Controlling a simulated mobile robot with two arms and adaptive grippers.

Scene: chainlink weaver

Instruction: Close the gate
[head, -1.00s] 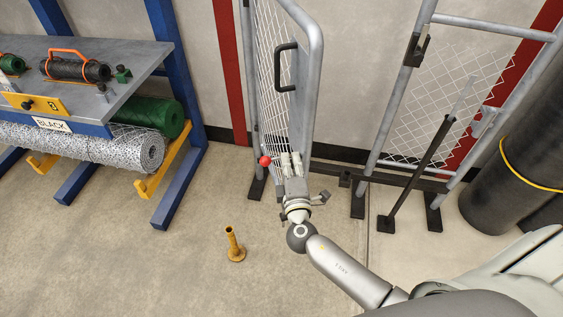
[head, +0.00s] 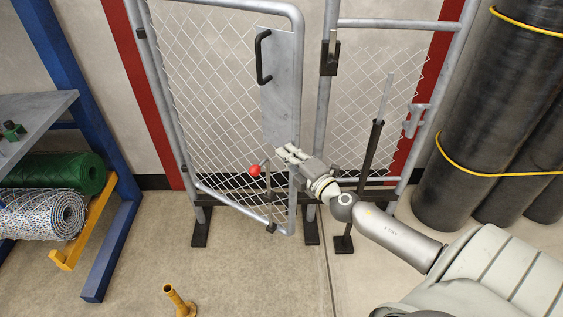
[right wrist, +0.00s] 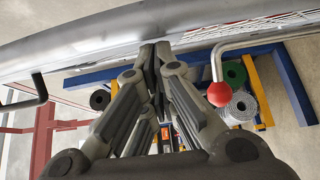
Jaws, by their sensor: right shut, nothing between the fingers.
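The gate (head: 299,75) is a grey tube frame with chain-link mesh, a plate and a black pull handle (head: 262,57). It hangs from the left post (head: 160,90), and its free edge is near the right post (head: 324,105), its lower corner standing out toward me. A lever with a red ball (head: 255,170) sits low on the gate; the ball also shows in the right wrist view (right wrist: 220,94). My right gripper (head: 281,152) is shut and empty at the gate's free edge, left of the right post. Whether it touches the tube is unclear. My left gripper is out of view.
A dark catch (head: 330,58) is on the right post. A fixed mesh panel (head: 400,110) and black rolls (head: 480,110) stand at right. A yellow floor post (head: 178,300) is at the front. A bench rack (head: 110,235) with mesh rolls is at left.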

